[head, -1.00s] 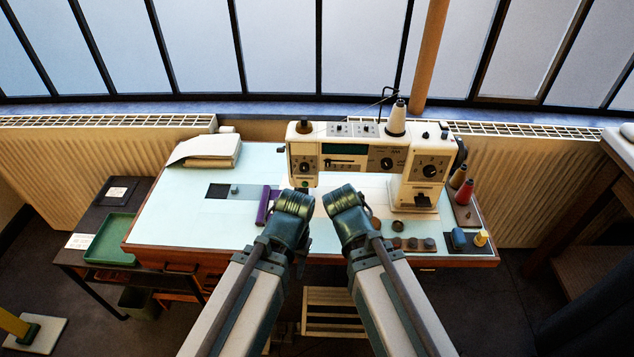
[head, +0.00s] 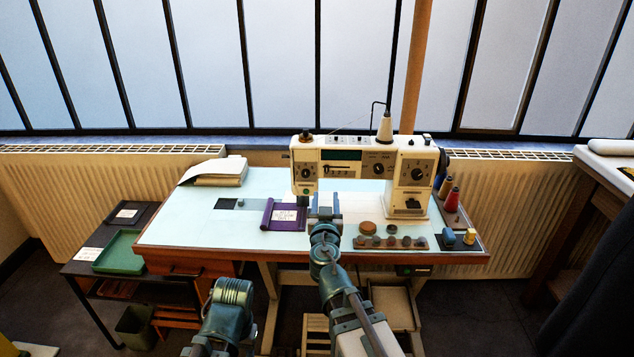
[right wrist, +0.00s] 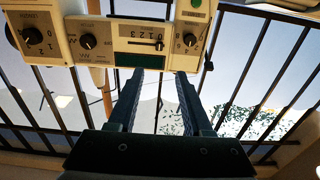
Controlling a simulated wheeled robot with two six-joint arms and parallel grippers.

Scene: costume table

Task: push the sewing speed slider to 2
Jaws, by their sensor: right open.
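The sewing machine (head: 362,165) stands upright on the pale blue table. Its speed slider (head: 337,168) sits on the front panel below a dark green display. In the right wrist view the panel is upside down, and the slider knob (right wrist: 159,45) appears at the right end of its slot, by the 0. My right gripper (head: 324,200) is open and empty in front of the machine, below the panel. In the right wrist view its fingers (right wrist: 160,80) point at the panel and look apart from the knob. Part of my left arm shows low in the head view; its gripper does not show.
A purple labelled piece (head: 284,214) lies left of my right gripper. Several round pieces (head: 392,230) lie to the right in front of the machine. Thread spools (head: 452,200) stand at the right edge. The left half of the table is mostly clear.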

